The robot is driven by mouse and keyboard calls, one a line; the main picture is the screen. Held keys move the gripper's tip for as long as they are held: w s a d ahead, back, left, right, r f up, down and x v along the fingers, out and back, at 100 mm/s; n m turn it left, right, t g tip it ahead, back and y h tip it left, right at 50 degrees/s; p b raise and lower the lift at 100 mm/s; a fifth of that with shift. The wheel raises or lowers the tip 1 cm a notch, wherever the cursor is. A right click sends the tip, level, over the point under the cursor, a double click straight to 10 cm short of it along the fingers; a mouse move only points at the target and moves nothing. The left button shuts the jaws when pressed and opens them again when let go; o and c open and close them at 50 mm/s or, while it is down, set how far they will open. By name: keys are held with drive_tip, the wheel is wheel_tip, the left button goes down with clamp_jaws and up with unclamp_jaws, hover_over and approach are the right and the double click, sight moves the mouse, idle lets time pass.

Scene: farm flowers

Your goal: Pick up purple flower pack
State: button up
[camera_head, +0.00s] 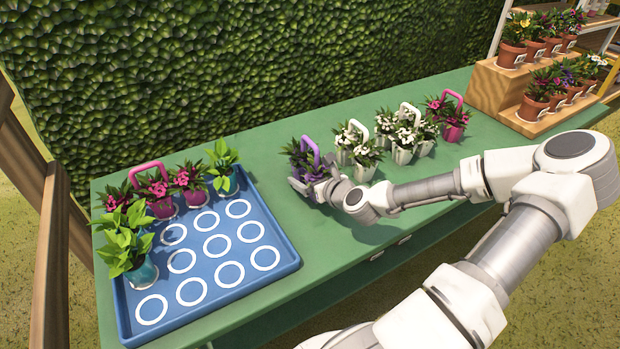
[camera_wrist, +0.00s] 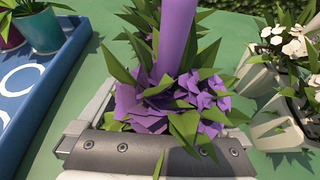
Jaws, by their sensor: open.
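The purple flower pack (camera_head: 311,160) stands on the green table, between the blue tray and the white flower packs. It has a tall purple handle, green leaves and purple blooms. My gripper (camera_head: 318,188) is at its near side, low by the blooms. In the wrist view the purple flowers (camera_wrist: 170,100) and the upright handle (camera_wrist: 176,35) fill the middle, above the open gripper (camera_wrist: 155,140). Leaves overlap the gripper's edge. The pack's pots are hidden by foliage and the gripper, so I cannot tell whether the fingers touch them.
White flower packs (camera_head: 364,155) stand close to the right, with a magenta pack (camera_head: 453,118) beyond. The blue tray (camera_head: 275,235) at left holds pink-flowered and leafy pots. A wooden shelf (camera_head: 490,92) of terracotta pots is at far right. A hedge (camera_head: 240,70) stands behind the table (camera_head: 320,240).

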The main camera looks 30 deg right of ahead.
sight(316, 166)
drive_tip(key=shift+c, duration=0.3)
clamp_jaws()
drive_tip(key=shift+r, duration=0.15)
drive_tip(key=shift+r+p, duration=0.4)
drive_tip(key=shift+r, duration=0.2)
wheel_tip(316, 166, up, 3)
drive_tip(key=shift+f+p, duration=0.1)
drive_tip(key=shift+p, duration=0.65)
drive_tip(key=s+d+r+p, duration=0.3)
drive_tip(key=s+d+r, duration=0.3)
drive_tip(key=s+d, duration=0.2)
drive_tip(key=shift+s+r+p, duration=0.25)
drive_tip(key=shift+r+p, duration=0.1)
drive_tip(key=shift+r, duration=0.05)
